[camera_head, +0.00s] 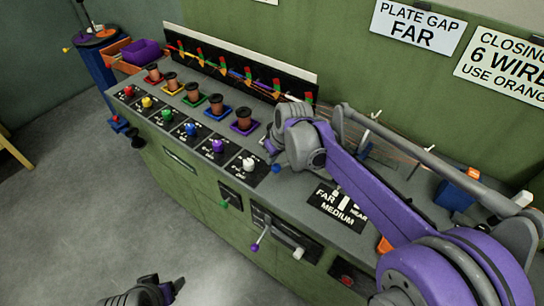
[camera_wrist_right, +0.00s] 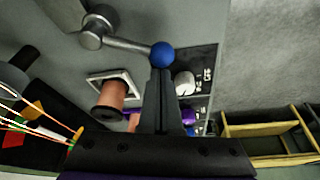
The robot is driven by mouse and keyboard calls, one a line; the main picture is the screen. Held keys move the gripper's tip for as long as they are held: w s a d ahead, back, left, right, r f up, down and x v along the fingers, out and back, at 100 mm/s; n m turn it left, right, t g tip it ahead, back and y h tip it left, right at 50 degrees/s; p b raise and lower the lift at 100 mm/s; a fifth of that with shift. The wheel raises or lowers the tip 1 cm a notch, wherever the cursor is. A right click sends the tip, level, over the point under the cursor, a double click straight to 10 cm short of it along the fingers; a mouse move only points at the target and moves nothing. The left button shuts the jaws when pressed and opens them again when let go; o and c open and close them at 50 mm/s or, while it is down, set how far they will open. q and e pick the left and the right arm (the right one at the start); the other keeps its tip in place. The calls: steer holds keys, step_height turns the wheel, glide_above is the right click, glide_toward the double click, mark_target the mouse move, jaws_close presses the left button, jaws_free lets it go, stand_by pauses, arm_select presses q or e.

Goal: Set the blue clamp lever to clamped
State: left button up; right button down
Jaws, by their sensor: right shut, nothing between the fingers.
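The blue clamp lever shows in the right wrist view as a blue ball knob (camera_wrist_right: 162,52) on a grey arm that runs left to a round metal pivot (camera_wrist_right: 96,27). In the head view its blue ball (camera_head: 276,168) shows at the bench top, just below my right wrist; the rest of the lever is hidden by the arm. My right gripper (camera_wrist_right: 160,76) is shut and empty, with its fingertips right at the blue ball; I cannot tell whether they touch. My left gripper (camera_head: 165,284) is at the bottom edge, away from the bench, and its opening is unclear.
Coloured knobs on black plates, a white one (camera_head: 249,164) nearest, line the bench's front. Copper spools (camera_head: 243,119) stand behind them. A purple-knobbed lever (camera_head: 255,247) sticks out of the bench front. A FAR/MEDIUM/NEAR plate (camera_head: 338,207) lies right of the gripper. The floor in front is clear.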

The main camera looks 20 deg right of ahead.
steer(key=shift+s+n, duration=0.5)
steer(key=shift+n, duration=0.2)
steer(key=shift+s+d+n+g+y, duration=0.1)
steer(key=shift+s+n+g+y, duration=0.2)
steer(key=shift+s+n+y, duration=0.5)
steer(key=s+n, duration=0.1)
steer(key=n, duration=0.2)
steer(key=shift+s+d+g+p, duration=0.35)
steer(key=shift+s+d+g, duration=0.05)
steer(key=n, duration=0.1)
steer(key=s+d+n+g, duration=0.1)
steer(key=n, duration=0.1)
steer(key=s+d+n, duration=0.1)
steer(key=shift+s+n+y, duration=0.25)
steer(key=shift+n+y, duration=0.15)
steer(key=shift+s+d, duration=0.3)
steer(key=shift+p, duration=0.3)
